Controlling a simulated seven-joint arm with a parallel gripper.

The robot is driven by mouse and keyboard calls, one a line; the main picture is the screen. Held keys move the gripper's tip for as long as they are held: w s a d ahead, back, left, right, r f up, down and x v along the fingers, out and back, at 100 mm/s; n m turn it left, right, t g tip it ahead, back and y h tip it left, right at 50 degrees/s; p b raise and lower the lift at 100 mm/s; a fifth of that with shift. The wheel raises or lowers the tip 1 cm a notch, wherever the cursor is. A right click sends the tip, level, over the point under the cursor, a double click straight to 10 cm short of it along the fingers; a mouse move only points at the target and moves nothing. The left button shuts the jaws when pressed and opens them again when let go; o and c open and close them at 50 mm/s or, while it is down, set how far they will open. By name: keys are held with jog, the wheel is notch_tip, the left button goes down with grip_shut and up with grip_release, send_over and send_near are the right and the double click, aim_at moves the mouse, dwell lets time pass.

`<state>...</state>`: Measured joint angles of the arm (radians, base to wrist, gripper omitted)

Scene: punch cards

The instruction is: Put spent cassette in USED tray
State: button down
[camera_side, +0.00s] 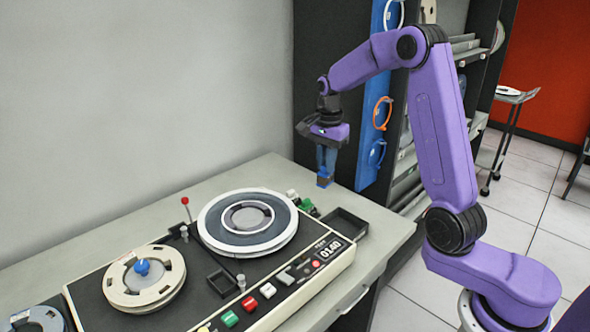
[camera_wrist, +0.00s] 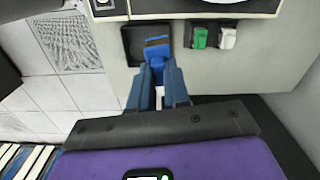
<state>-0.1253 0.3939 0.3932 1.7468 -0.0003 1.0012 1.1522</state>
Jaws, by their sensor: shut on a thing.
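My gripper (camera_side: 325,172) points down and is shut on a small blue cassette (camera_side: 324,182). In the wrist view the cassette (camera_wrist: 157,52) shows beyond the fingertips (camera_wrist: 158,75), with a dark brownish band at its far end. It is held in the air above the table. A small black open tray (camera_side: 346,226) sits at the right end of the tape machine, and no USED label is readable on it. In the wrist view the cassette overlaps the right part of this tray (camera_wrist: 130,45). The visible part of the tray floor looks empty.
A green cassette (camera_wrist: 200,38) and a white one (camera_wrist: 228,39) lie on the table beside the tray. A dark shelf unit with a blue panel (camera_side: 375,100) stands behind my gripper.

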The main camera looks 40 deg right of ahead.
jog(key=s+d+f+m, duration=0.1)
jog(key=d+f, duration=0.2)
jog(key=f, duration=1)
jog(key=shift+s+m, duration=0.3)
jog(key=shift+m, duration=0.1)
jog(key=shift+d+f, duration=0.1)
jog(key=shift+f, duration=2.4)
dwell(1.6)
jog(key=c, duration=1)
grip_release()
jog(key=shift+c, duration=1)
notch_tip(320, 180, up, 8)
